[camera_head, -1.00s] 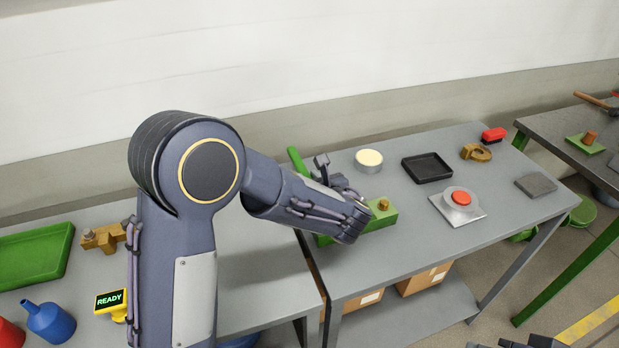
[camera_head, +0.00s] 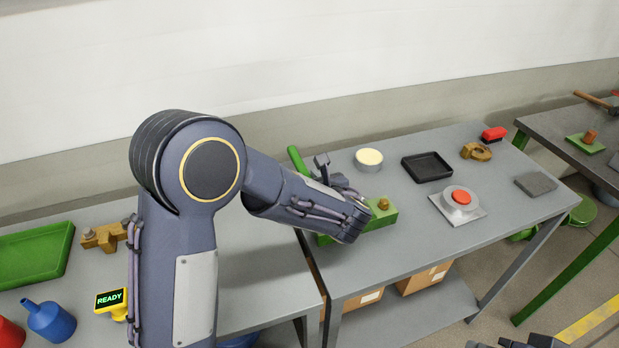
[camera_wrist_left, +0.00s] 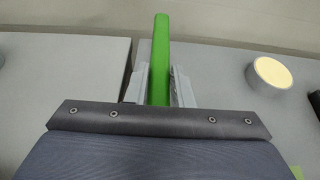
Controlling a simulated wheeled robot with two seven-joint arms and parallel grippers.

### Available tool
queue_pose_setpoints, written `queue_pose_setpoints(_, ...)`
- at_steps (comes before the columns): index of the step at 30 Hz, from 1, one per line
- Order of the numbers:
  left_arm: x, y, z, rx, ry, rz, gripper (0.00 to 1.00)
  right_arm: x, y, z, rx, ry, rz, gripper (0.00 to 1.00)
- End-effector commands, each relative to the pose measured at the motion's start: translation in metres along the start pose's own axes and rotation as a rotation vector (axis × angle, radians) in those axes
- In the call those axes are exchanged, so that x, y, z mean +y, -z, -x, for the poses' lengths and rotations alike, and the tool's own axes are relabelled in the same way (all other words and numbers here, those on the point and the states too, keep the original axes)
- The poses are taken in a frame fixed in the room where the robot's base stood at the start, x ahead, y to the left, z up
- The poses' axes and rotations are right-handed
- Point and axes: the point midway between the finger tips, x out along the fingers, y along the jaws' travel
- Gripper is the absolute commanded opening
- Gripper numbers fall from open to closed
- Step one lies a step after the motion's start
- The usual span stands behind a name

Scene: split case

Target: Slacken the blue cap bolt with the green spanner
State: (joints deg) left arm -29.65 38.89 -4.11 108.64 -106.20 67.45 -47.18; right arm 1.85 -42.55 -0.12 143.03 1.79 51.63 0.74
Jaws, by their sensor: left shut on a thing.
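The green spanner (camera_head: 296,159) shows as a green handle sticking out past my left gripper (camera_head: 322,172). In the left wrist view the handle (camera_wrist_left: 160,60) stands between the two fingers of the left gripper (camera_wrist_left: 159,88), which is shut on it. The spanner's head is hidden behind my left arm. A green block (camera_head: 383,218) with a brass-coloured bolt on it lies just right of the left hand, partly covered by it. I cannot see a blue cap bolt; my arm may hide it. Dark parts at the bottom edge may be my right gripper, but I cannot tell.
The left table holds a green tray (camera_head: 35,255) and a READY display (camera_head: 110,300).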

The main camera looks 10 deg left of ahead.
Motion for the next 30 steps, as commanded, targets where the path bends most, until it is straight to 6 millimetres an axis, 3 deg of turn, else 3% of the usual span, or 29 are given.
queue_pose_setpoints(1,0.000,-0.001,0.000,-0.001,0.000,0.000,0.23,0.000,0.000,0.000,0.000,0.000,0.000,0.36)
queue_pose_setpoints(7,0.000,-0.001,0.000,-0.001,0.000,0.001,0.47,0.000,0.000,0.000,0.000,0.000,0.000,0.36)
queue_pose_setpoints(17,-0.001,0.000,0.005,0.000,0.002,0.000,0.47,0.000,0.000,0.000,0.000,0.000,0.000,0.36)
queue_pose_setpoints(30,-0.001,0.000,0.071,-0.001,0.003,0.001,0.47,0.002,-0.002,-0.003,0.000,0.000,0.000,0.36)
